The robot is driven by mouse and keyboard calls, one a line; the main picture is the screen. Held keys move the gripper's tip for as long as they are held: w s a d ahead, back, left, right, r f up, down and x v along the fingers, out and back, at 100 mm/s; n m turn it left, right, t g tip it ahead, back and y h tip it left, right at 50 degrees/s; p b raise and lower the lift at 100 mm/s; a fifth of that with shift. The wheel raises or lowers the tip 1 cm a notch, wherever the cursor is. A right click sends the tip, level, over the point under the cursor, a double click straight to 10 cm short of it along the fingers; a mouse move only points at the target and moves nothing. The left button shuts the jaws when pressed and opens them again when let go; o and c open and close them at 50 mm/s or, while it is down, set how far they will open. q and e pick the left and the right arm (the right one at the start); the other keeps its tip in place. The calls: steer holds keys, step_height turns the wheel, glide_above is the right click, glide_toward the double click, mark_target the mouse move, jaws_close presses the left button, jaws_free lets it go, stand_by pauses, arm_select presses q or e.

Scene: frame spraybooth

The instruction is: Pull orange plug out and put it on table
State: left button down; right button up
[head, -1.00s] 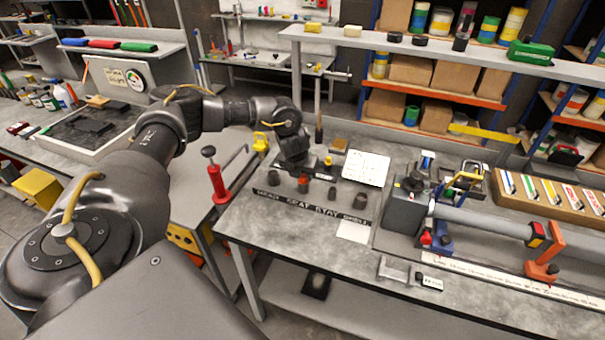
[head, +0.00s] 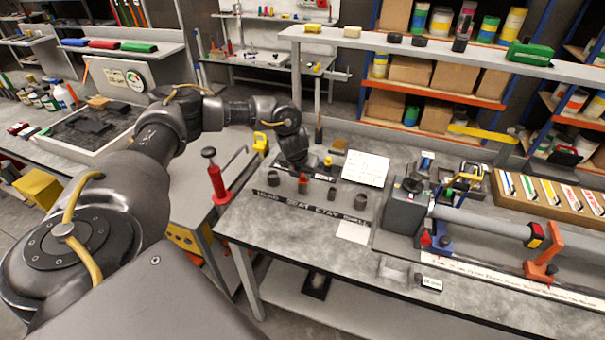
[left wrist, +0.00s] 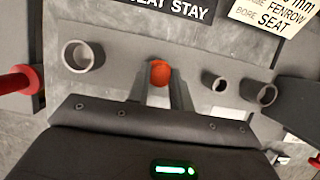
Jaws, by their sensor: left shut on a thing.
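The orange plug (left wrist: 160,73) sits between the fingertips of my left gripper (left wrist: 161,82) in the left wrist view, and the gripper is shut on it. In the head view the plug (head: 303,178) shows as a small orange-red spot in the row of short dark tubes, just below the left gripper (head: 298,166). Whether its lower end is still inside a tube is hidden. The grey table (head: 290,232) lies under the row, with bare surface in front. My right gripper is not in view.
Open dark tubes stand beside the plug, one (left wrist: 83,56) to the left and one (left wrist: 259,92) to the right in the left wrist view. A black lettered strip (head: 310,207) lies in front. A white card (head: 365,168) and a clamped grey tube (head: 480,222) are to the right.

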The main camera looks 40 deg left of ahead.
mark_target(303, 176)
arm_select(q)
steer(key=shift+r, duration=0.45)
steer(key=shift+r+p, duration=2.1)
steer(key=shift+r, duration=0.05)
steer(key=shift+d+f, duration=0.15)
steer(key=shift+d, duration=0.15)
steer(key=s+d+n+g+y+b, duration=0.25)
steer(key=d+n+b, duration=0.25)
steer(key=d+n, duration=0.7)
steer(key=s+d+r+n+g+h+b, duration=0.3)
steer(key=s+d+n+g+b, duration=0.3)
steer(key=n, duration=1.4)
steer(key=s+d+h, duration=0.1)
steer(key=s+d, duration=0.2)
steer(key=d, duration=0.2)
